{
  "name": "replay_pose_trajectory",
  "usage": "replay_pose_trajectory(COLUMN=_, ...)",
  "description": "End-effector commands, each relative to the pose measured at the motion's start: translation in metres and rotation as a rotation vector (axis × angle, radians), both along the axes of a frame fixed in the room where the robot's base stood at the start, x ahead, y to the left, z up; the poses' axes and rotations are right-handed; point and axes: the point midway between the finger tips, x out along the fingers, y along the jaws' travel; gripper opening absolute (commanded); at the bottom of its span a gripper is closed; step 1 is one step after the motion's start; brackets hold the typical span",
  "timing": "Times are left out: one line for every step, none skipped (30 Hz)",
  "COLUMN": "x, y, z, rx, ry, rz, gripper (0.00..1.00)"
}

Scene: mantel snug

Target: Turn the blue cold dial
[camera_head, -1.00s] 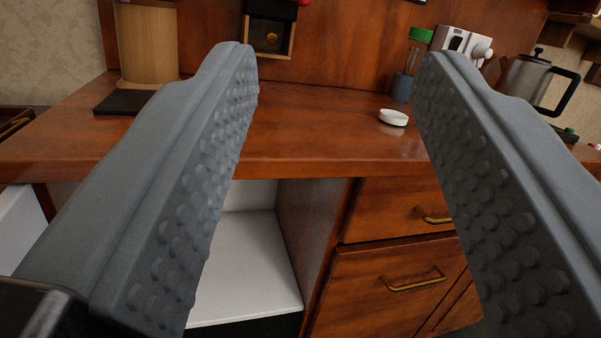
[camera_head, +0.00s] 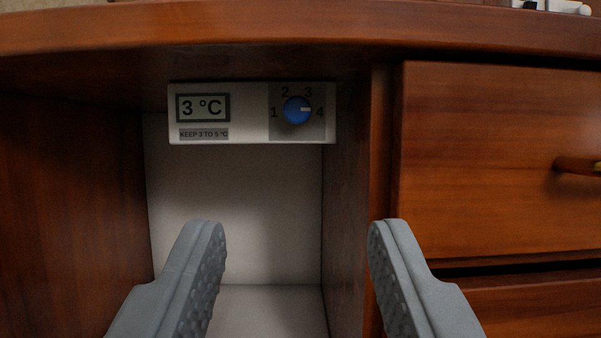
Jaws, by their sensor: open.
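The blue cold dial (camera_head: 294,112) is a round knob on the right part of a white control panel (camera_head: 240,131). The numbers 1 to 4 stand around it, and its white pointer mark points right, towards 4. The panel's display (camera_head: 203,107) reads 3 °C, above a label reading KEEP 3 TO 5 °C. My gripper (camera_head: 297,232) is open and empty. Its fingers are below the dial in the picture and apart from it.
The panel is at the top of an open white-lined compartment (camera_head: 240,210) under the wooden counter (camera_head: 300,30). Wooden walls flank the opening. A drawer (camera_head: 490,160) with a brass-coloured handle (camera_head: 577,166) is on the right.

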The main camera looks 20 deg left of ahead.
Motion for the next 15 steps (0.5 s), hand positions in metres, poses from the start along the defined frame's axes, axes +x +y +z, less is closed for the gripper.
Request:
replay_pose_trajectory(x=0.0, y=-0.002, z=-0.003, rx=0.003, ry=-0.001, rz=0.003, gripper=0.44)
replay_pose_trajectory(x=0.0, y=-0.002, z=-0.004, rx=0.004, ry=-0.002, rz=0.006, gripper=0.44)
replay_pose_trajectory(x=0.001, y=-0.001, z=-0.005, rx=0.005, ry=-0.003, rz=0.007, gripper=0.44)
replay_pose_trajectory(x=0.002, y=-0.001, z=-0.004, rx=0.005, ry=-0.003, rz=0.007, gripper=0.44)
replay_pose_trajectory(x=0.004, y=0.0, z=-0.003, rx=0.004, ry=-0.003, rz=0.008, gripper=0.44)
replay_pose_trajectory(x=0.007, y=0.001, z=-0.002, rx=0.004, ry=-0.003, rz=0.007, gripper=0.44)
replay_pose_trajectory(x=0.01, y=0.002, z=0.0, rx=0.004, ry=-0.003, rz=0.007, gripper=0.44)
replay_pose_trajectory(x=0.014, y=0.003, z=0.001, rx=0.003, ry=-0.003, rz=0.007, gripper=0.44)
replay_pose_trajectory(x=0.019, y=0.005, z=0.004, rx=0.002, ry=-0.003, rz=0.008, gripper=0.44)
replay_pose_trajectory(x=0.023, y=0.007, z=0.005, rx=0.002, ry=-0.003, rz=0.008, gripper=0.44)
replay_pose_trajectory(x=0.027, y=0.009, z=0.007, rx=0.003, ry=-0.003, rz=0.008, gripper=0.44)
replay_pose_trajectory(x=0.034, y=0.011, z=0.01, rx=0.002, ry=-0.003, rz=0.008, gripper=0.44)
replay_pose_trajectory(x=0.038, y=0.013, z=0.012, rx=0.002, ry=-0.003, rz=0.008, gripper=0.44)
replay_pose_trajectory(x=0.043, y=0.014, z=0.014, rx=0.004, ry=-0.004, rz=0.007, gripper=0.44)
replay_pose_trajectory(x=0.049, y=0.016, z=0.017, rx=0.004, ry=-0.003, rz=0.007, gripper=0.44)
